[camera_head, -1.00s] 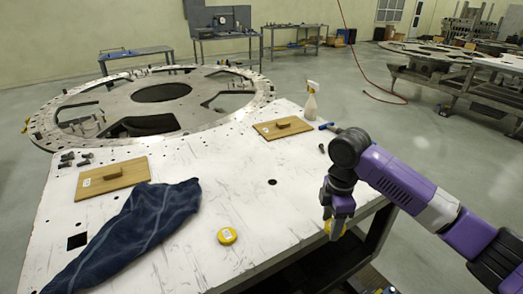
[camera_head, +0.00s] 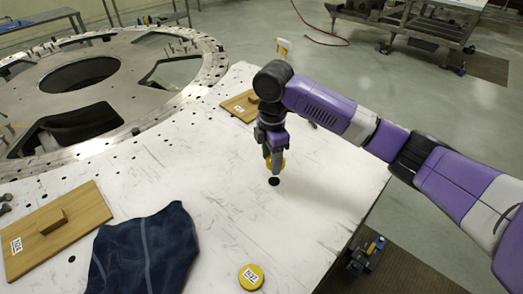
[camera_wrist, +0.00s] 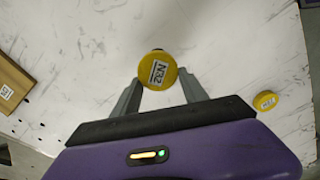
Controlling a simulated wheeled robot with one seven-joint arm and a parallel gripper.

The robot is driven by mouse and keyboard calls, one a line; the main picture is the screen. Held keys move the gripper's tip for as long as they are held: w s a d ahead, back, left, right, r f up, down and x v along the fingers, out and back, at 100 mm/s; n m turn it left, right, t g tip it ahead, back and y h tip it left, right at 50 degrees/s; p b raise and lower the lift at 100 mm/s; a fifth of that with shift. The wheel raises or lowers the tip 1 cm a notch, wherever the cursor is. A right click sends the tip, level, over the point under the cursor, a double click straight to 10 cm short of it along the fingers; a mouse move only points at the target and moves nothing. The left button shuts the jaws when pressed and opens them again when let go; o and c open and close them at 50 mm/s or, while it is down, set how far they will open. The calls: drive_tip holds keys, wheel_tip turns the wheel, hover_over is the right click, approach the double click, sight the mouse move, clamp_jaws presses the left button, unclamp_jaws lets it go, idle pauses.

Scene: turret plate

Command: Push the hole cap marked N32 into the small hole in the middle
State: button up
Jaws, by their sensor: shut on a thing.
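The yellow hole cap marked N32 (camera_wrist: 158,71) is between the fingertips of my gripper (camera_wrist: 160,88) in the wrist view, its label facing the camera. In the head view my gripper (camera_head: 273,163) points down over the white table and is shut on this cap (camera_head: 283,162), which is partly hidden by the fingers. The small dark hole (camera_head: 274,182) shows just below the cap in the head view. In the wrist view a dark sliver of the hole (camera_wrist: 157,50) peeks out past the cap's far edge. The cap appears above the table, not in the hole.
Another yellow cap (camera_head: 251,277) with a different label lies at the front of the white table (camera_head: 330,185). A dark blue cloth (camera_head: 145,250) and a wooden board with a handle (camera_head: 60,228) lie to the left. Another board (camera_head: 240,105) lies behind my gripper. The table around the hole is clear.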

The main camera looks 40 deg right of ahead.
drive_tip(key=b, duration=0.4)
hover_over(270, 177)
drive_tip(key=s+a, duration=0.2)
drive_tip(key=shift+w+d+f, duration=0.1)
drive_tip(key=shift+f, duration=0.95)
drive_tip(key=shift+d+f, duration=0.1)
drive_tip(key=shift+f, duration=0.95)
drive_tip(key=shift+f+b, duration=0.35)
drive_tip(key=shift+f, duration=0.75)
drive_tip(key=shift+w+f, duration=0.1)
drive_tip(key=shift+f, duration=0.75)
drive_tip(key=o, duration=1.4)
drive_tip(key=shift+o, duration=0.2)
drive_tip(key=shift+r, duration=0.1)
drive_tip(key=shift+r+b, duration=0.6)
drive_tip(key=shift+r, duration=3.35)
